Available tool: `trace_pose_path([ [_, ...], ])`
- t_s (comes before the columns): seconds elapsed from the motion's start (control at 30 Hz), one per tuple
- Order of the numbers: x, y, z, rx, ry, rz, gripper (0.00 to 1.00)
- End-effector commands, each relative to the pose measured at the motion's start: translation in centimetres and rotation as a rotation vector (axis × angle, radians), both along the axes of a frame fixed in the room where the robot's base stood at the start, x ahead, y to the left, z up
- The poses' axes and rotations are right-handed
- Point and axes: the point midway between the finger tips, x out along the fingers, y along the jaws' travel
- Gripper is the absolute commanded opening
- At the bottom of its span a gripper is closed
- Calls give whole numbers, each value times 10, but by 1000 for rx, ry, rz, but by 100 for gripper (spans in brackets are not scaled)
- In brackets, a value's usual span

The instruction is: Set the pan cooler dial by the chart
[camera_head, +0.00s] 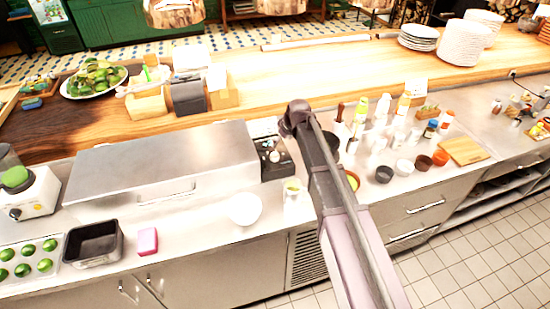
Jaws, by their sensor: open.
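The pan cooler (160,165) is a long stainless box with a closed lid and a front handle, on the steel counter left of my arm. At its right end is a dark panel (276,164) with small light marks and a knob-like part. It is too small to read a dial setting. A pale sheet or plate (263,128) stands just behind the panel; I cannot tell if it is the chart. My arm rises from the bottom right to a dark joint beside and above the panel. My gripper cannot be made out in this view.
A white bowl (245,209), a pink block (147,241) and a black tub (93,243) sit in front of the cooler. Several bottles and cups crowd the counter right of my arm. A wooden ledge (330,75) runs behind. Tiled floor (470,250) is clear at the lower right.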

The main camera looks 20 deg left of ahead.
Motion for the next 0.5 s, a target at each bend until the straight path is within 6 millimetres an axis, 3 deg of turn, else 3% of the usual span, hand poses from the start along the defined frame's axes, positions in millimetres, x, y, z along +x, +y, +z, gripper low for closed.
trace_pose_path([
  [0.5,10,13,-43,0,0,-1,92],
])
